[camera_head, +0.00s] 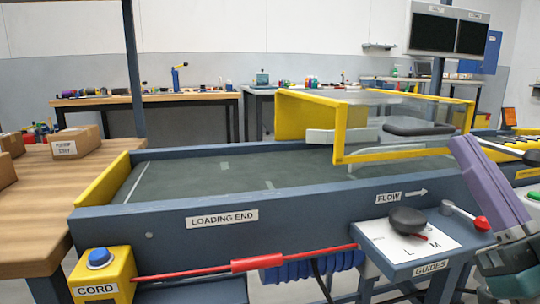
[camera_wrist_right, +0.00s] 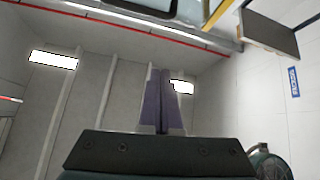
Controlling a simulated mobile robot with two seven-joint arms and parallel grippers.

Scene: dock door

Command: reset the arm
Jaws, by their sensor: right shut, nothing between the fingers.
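My right gripper (camera_head: 466,150) shows at the right edge of the head view, its purple fingers pointing up and to the left. In the right wrist view its two purple fingers (camera_wrist_right: 157,78) stand side by side, shut, with nothing held. In the head view the gripper is in front of the right part of the conveyor (camera_head: 200,176), to the right of the guides shelf (camera_head: 400,262). Whether it touches anything there is not clear. My left gripper is not in view.
A black knob (camera_head: 407,220) and a red-tipped lever (camera_head: 465,214) are beside the gripper. A yellow-framed guard (camera_head: 400,154) spans the conveyor. Boxes (camera_head: 76,142) sit on a wooden table at left.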

